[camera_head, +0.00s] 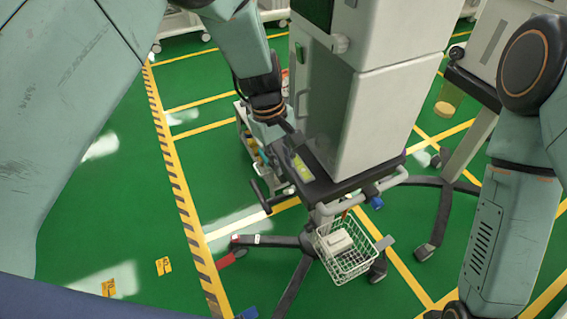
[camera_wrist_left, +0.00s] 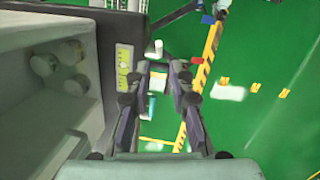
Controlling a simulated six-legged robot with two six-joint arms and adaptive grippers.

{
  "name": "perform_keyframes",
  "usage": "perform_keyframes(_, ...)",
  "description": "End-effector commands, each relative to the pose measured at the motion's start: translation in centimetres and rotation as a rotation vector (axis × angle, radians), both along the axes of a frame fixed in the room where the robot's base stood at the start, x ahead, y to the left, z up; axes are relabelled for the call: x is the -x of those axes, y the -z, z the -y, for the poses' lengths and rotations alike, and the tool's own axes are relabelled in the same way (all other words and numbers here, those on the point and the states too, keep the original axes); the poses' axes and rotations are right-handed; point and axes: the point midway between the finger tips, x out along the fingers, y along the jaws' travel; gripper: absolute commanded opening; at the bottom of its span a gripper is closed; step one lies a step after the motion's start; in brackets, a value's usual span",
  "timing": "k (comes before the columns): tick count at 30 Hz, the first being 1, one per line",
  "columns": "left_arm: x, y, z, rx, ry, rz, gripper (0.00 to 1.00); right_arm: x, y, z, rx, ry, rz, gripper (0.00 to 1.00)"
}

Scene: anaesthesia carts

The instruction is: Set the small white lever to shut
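My left gripper (camera_head: 287,128) reaches down beside the left side of the pale grey anaesthesia cart (camera_head: 345,115), just above its dark lower shelf (camera_head: 322,180). In the left wrist view the gripper (camera_wrist_left: 158,72) has its two dark fingers apart, with nothing seen between them. I cannot make out the small white lever for certain. A small whitish piece (camera_wrist_left: 157,48) shows just beyond the fingertips in the left wrist view, but I cannot tell what it is. A pale loop-shaped part (camera_head: 302,103) is on the cart's side near my left wrist. My right gripper is not in view.
Round pale knobs (camera_wrist_left: 72,52) stick out of the cart near the left gripper. A yellow-green label (camera_wrist_left: 124,66) lies on the dark shelf. A wire basket (camera_head: 343,262) hangs below, above the cart's dark legs. Open green floor (camera_head: 110,210) lies to the left.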

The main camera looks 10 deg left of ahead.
Motion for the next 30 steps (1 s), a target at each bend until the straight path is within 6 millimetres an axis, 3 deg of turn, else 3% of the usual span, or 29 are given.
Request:
perform_keyframes(2, 0.2, 2.4, -0.5, 0.014, -0.019, -0.018, 0.21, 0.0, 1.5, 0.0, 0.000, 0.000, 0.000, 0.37)
perform_keyframes(6, -1.6, 5.6, -1.3, 0.071, -0.041, -0.041, 0.21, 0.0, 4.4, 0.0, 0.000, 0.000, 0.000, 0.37)
perform_keyframes(11, -3.3, 6.7, -2.4, 0.144, -0.022, -0.107, 0.21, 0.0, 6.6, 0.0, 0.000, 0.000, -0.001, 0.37)
perform_keyframes(15, -3.3, 4.6, -2.3, 0.162, 0.022, -0.150, 0.21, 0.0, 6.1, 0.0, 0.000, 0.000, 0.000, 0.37)
perform_keyframes(18, -2.6, 4.8, -2.2, 0.164, 0.032, -0.175, 0.21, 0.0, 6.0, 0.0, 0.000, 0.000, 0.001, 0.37)
perform_keyframes(30, -1.4, 9.9, -0.3, 0.164, 0.031, -0.175, 0.21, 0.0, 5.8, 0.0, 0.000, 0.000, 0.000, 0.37)
